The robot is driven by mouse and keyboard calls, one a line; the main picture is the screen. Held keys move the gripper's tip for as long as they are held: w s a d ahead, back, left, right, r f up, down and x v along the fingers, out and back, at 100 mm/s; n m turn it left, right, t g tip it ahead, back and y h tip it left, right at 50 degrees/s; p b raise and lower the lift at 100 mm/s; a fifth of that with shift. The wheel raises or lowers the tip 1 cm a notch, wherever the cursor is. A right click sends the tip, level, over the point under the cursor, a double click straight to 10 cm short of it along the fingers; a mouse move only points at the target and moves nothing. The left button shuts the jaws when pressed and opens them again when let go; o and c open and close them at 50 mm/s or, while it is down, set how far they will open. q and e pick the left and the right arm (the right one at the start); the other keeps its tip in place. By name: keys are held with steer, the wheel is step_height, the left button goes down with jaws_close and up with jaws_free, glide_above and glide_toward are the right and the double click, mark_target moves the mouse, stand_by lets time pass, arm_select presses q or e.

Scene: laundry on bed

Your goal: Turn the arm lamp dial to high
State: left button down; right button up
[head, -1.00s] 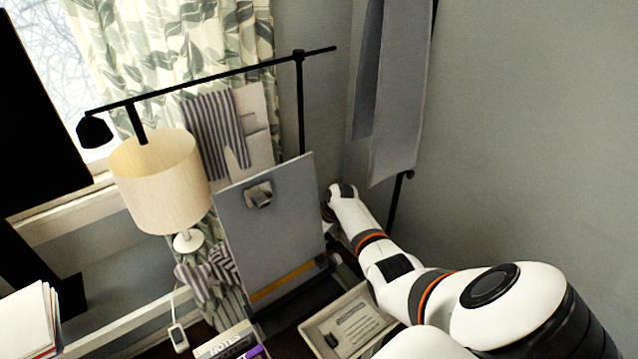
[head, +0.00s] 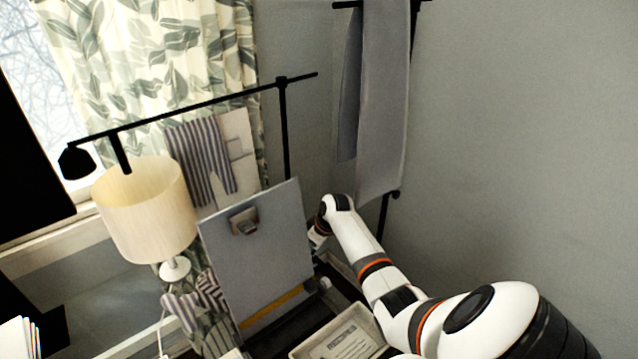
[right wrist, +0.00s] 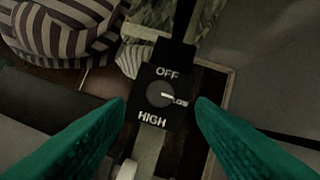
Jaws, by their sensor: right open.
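The black arm lamp shows in the head view, with its shade (head: 76,162) at the left and its post (head: 285,130) behind the grey board. Its dial (right wrist: 160,94) shows in the right wrist view on a black plate marked OFF, LOW and HIGH. The dial's white mark points right, at LOW. My right gripper (right wrist: 160,108) is open, with one teal fingertip on each side of the dial plate; I cannot tell whether they touch it. In the head view the board hides that gripper's fingers and the lamp's base. My left gripper is not in view.
A grey board (head: 258,265) stands in front of the lamp post. A table lamp with a cream shade (head: 147,212) is left of it. A tray (head: 345,335) lies in front of my right arm. Grey cloth (head: 383,110) hangs behind. A striped item (right wrist: 62,28) lies near the dial.

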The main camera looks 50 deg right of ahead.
steer(key=v, duration=0.6)
steer(key=shift+r+b, duration=0.25)
steer(key=shift+b, duration=0.15)
